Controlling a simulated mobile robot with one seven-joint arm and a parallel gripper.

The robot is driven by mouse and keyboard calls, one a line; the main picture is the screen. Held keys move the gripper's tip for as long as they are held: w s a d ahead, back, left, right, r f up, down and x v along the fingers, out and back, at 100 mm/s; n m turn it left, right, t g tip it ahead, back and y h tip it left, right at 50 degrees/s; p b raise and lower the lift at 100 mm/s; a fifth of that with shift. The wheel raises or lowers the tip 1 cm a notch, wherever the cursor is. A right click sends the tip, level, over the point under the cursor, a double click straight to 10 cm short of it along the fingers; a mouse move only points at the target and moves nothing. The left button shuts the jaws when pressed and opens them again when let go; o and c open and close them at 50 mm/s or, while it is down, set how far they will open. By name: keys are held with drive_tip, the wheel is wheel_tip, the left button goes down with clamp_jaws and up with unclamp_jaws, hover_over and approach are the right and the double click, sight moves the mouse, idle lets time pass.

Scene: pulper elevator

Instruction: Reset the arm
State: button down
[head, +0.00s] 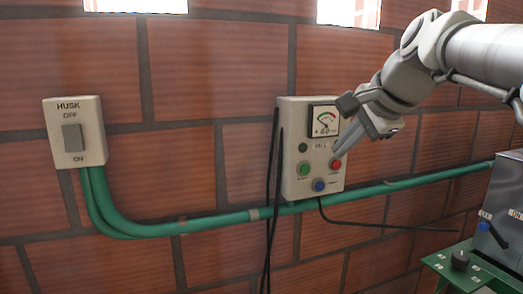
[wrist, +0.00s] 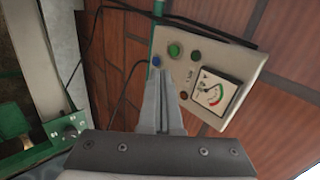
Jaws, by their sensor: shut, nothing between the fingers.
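My gripper (head: 337,155) is shut and empty. In the head view its fingertips are close to the red button (head: 336,164) on the control box (head: 293,180); I cannot tell whether they touch it. The arm reaches in from the upper right. The box carries a gauge (head: 324,121), a green button (head: 304,168), a blue button (head: 319,185) and a small dark lamp (head: 303,147). In the wrist view the shut fingers (wrist: 162,75) point at the box (wrist: 215,55), beside its blue button (wrist: 156,61), and hide part of its face.
A HUSK switch box (head: 75,132) is on the brick wall at left. A green pipe (head: 225,217) runs along the wall below. Black cables (head: 272,190) hang by the control box. A grey machine (head: 507,210) with a green ledge (head: 450,262) stands at lower right.

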drive_tip(key=s+a+f+n+g+h, duration=0.2)
drive_tip(key=s+f+n, duration=1.1)
drive_tip(key=s+f, duration=0.7)
wheel_tip(320, 180, down, 2)
drive_tip(key=shift+s+a+f+n+g+h, duration=0.2)
drive_tip(key=shift+s+f+n+g+h, duration=0.1)
drive_tip(key=shift+s+g+h, duration=0.1)
